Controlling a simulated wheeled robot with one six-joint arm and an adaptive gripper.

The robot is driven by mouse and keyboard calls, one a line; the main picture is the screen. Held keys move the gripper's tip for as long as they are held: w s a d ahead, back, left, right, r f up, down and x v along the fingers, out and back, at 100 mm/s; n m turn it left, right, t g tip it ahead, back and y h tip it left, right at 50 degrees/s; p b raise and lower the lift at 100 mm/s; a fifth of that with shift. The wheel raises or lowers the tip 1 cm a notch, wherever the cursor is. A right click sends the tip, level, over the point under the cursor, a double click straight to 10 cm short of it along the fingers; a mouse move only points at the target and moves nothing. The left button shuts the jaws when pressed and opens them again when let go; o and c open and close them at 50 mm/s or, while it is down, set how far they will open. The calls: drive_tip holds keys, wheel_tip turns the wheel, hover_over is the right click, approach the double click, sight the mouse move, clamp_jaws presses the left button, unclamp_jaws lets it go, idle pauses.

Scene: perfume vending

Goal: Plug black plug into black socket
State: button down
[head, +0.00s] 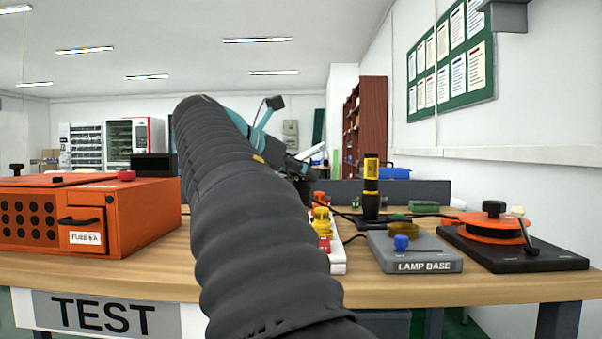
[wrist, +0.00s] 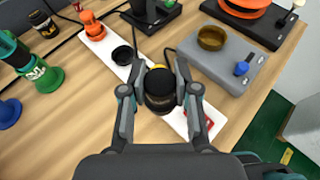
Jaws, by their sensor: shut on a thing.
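My gripper (wrist: 160,90) is shut on the black plug (wrist: 160,84), with one finger on each side of it, in the wrist view. The plug is above the white socket strip (wrist: 222,118). The black socket (wrist: 122,55) is a dark round ring on the strip, up and left of the plug and apart from it. An orange plug (wrist: 93,27) stands farther along the strip, and a red part (wrist: 199,124) is at its near end. In the head view, my arm hides much of the strip (head: 338,258) and the black plug cannot be made out.
The grey lamp base (head: 415,250) with a blue knob stands right of the strip. A black base with an orange reel (head: 494,228) is farther right. The orange fuse box (head: 85,215) is at the left. Green (wrist: 46,77) and blue (wrist: 8,112) items stand left of the strip.

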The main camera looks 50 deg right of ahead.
drive_tip(key=shift+s+d+r+p, duration=0.2)
drive_tip(key=shift+d+r+p, duration=0.05)
drive_tip(key=shift+r+p, duration=0.1)
drive_tip(key=w+d+p, duration=0.2)
drive_tip(key=d+p, duration=0.7)
drive_tip(key=d, duration=0.5)
drive_tip(key=w+f+n+t+b, duration=0.1)
drive_tip(key=w+f+b, duration=0.1)
drive_tip(key=w+f+n+t+b, duration=0.1)
drive_tip(key=w+b, duration=0.1)
drive_tip(key=w+d+f+n+t+b, duration=0.1)
drive_tip(key=w+f+b, duration=0.1)
drive_tip(key=shift+f, duration=0.35)
drive_tip(key=shift+f+t+b, duration=0.3)
drive_tip(key=shift+f, duration=0.55)
drive_tip(key=shift+p, duration=0.7)
drive_tip(key=shift+f+p, duration=0.4)
drive_tip(key=shift+f, duration=0.25)
idle(2.3)
